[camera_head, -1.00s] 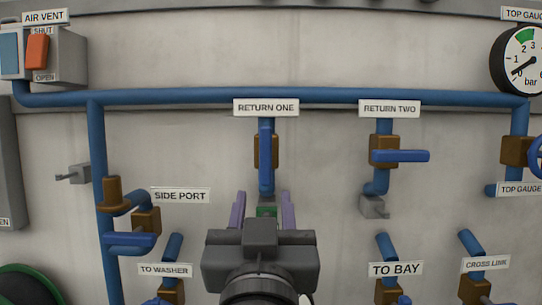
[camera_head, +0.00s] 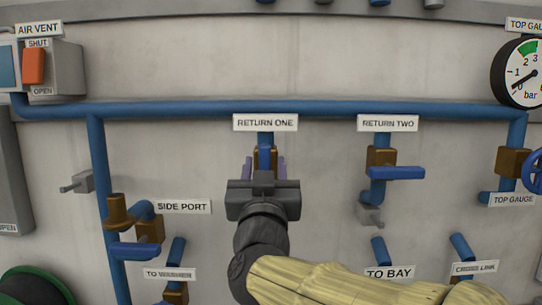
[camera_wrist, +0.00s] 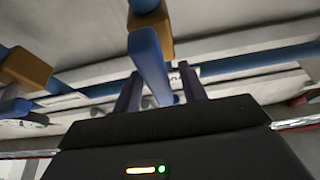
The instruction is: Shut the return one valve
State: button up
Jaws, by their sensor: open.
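The return one valve has a brass body (camera_wrist: 150,35) and a blue lever (camera_wrist: 148,68). It sits below the RETURN ONE label (camera_head: 265,122) in the head view. The lever hangs down in line with its blue pipe. My gripper (camera_head: 264,168) is open in front of the valve, with its purple fingers on either side of the lever. In the wrist view the lever reaches between the two fingers of my gripper (camera_wrist: 161,85); whether they touch it I cannot tell. My gripper hides the lever's lower end in the head view.
The return two valve (camera_head: 381,157) is to the right, its blue lever (camera_head: 397,173) crosswise. The side port valve (camera_head: 149,229) is at lower left. A long blue pipe (camera_head: 330,108) runs above. The wall between the two return valves is clear.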

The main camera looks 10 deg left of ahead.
jog(key=shift+w, duration=0.1)
jog(key=shift+c, duration=0.4)
grip_shut()
